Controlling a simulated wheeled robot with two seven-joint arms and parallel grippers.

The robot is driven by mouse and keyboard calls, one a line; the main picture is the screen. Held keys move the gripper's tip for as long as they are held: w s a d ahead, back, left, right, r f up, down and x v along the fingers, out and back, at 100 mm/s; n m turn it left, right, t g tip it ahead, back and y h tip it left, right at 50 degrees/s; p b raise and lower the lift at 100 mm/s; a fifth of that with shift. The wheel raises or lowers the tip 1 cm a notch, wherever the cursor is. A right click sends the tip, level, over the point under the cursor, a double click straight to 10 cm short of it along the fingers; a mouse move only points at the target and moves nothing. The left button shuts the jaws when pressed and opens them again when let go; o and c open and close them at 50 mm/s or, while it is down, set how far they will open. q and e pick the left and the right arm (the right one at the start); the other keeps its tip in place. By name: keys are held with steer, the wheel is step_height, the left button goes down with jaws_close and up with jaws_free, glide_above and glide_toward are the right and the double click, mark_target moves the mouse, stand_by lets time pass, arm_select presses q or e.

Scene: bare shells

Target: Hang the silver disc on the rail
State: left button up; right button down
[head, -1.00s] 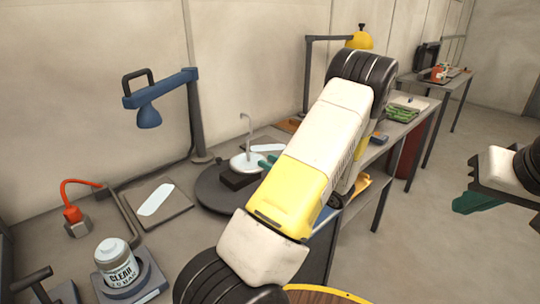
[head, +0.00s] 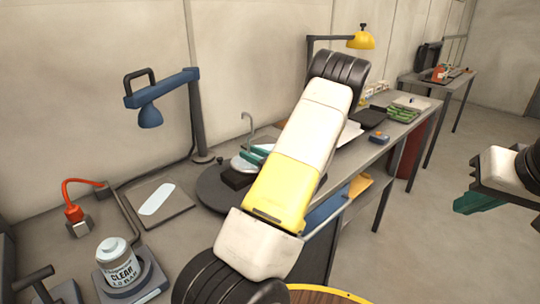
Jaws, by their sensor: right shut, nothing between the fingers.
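A pale silvery round piece (head: 241,164), which may be the silver disc, shows over a dark round platform (head: 213,190) on the bench. My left arm covers its right side. My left gripper (head: 256,153) shows only as teal finger parts beside this piece, mostly hidden behind my arm. I cannot tell whether it touches or holds it. A thin grey rod with a bent top (head: 249,124) rises behind; I cannot tell whether it is the rail. My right gripper (head: 474,203) is at the right edge, shut and empty, away from the benches.
A blue lamp (head: 170,92) stands at the left of the bench. A white can marked CLEAR (head: 118,262), a dark plate with a pale oval (head: 157,200) and a red hose (head: 75,200) are at front left. A yellow lamp (head: 360,40) and green parts (head: 401,114) are further back.

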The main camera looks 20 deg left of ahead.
arm_select(q)
jaws_close()
stand_by(0.6)
stand_by(0.8)
step_height(320, 180, up, 12)
steer(key=shift+r, duration=0.1)
stand_by(0.5)
